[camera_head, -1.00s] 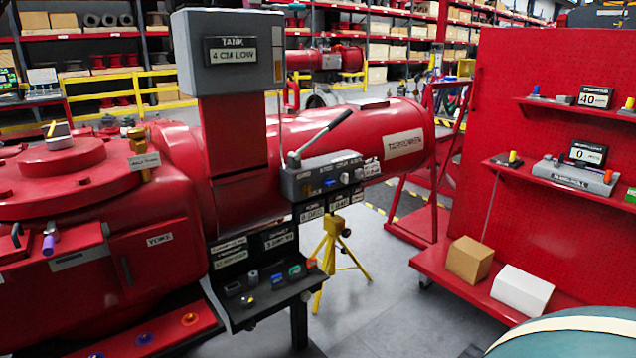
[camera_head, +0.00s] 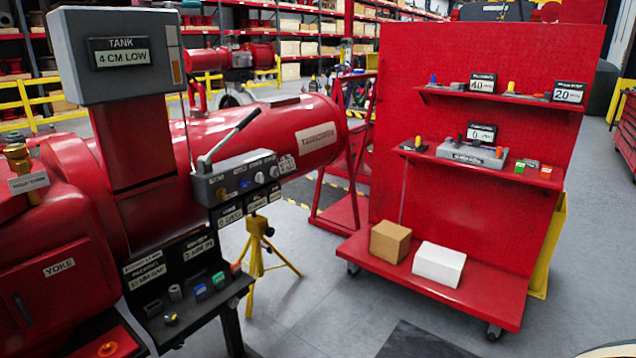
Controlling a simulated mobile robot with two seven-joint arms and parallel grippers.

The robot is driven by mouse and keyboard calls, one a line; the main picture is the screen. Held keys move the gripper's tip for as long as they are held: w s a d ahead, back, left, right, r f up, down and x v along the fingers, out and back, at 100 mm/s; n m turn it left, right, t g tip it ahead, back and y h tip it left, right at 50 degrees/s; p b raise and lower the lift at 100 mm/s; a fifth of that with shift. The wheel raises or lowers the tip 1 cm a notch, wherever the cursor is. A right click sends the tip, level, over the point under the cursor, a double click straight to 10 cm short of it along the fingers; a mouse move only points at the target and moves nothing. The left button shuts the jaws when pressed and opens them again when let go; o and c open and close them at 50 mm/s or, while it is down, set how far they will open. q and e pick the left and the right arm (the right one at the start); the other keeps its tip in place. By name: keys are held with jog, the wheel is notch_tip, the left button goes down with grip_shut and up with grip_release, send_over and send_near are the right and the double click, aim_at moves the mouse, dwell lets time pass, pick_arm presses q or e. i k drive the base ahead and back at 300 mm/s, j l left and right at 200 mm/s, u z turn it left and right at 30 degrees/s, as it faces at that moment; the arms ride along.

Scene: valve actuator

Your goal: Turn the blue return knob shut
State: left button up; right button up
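A grey control block (camera_head: 240,178) with a long lever (camera_head: 232,135) sits in front of the red cylinder, left of the middle of the head view. A row of small knobs is on its front. One is a blue knob (camera_head: 245,184), between a yellowish knob (camera_head: 221,193) and a pale knob (camera_head: 259,178). The labels above them are too small to read, so I cannot confirm which is the return knob or how far it is turned. Neither of my grippers is in view.
The large red actuator (camera_head: 255,142) fills the left, with a tank display (camera_head: 120,52) reading "4 CM LOW". A small dark shelf (camera_head: 190,320) and a yellow tripod (camera_head: 256,240) are below the block. A red wheeled board (camera_head: 480,215) stands right. Grey floor is free between.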

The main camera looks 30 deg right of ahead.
aim_at(244, 183)
jog(key=z, duration=0.5)
jog(key=u, duration=0.45)
jog(key=i+l+u, duration=0.4)
jog(key=l, duration=0.25)
jog(key=l+u, duration=0.2)
jog(key=l, duration=0.15)
jog(key=i+l+u, duration=0.1)
jog(key=l, duration=0.4)
jog(key=i+l, duration=0.2)
jog(key=l, duration=0.35)
jog(key=i+l+u, duration=0.15)
jog(key=l, duration=0.9)
jog(key=i+u, duration=0.05)
jog(key=i, duration=0.05)
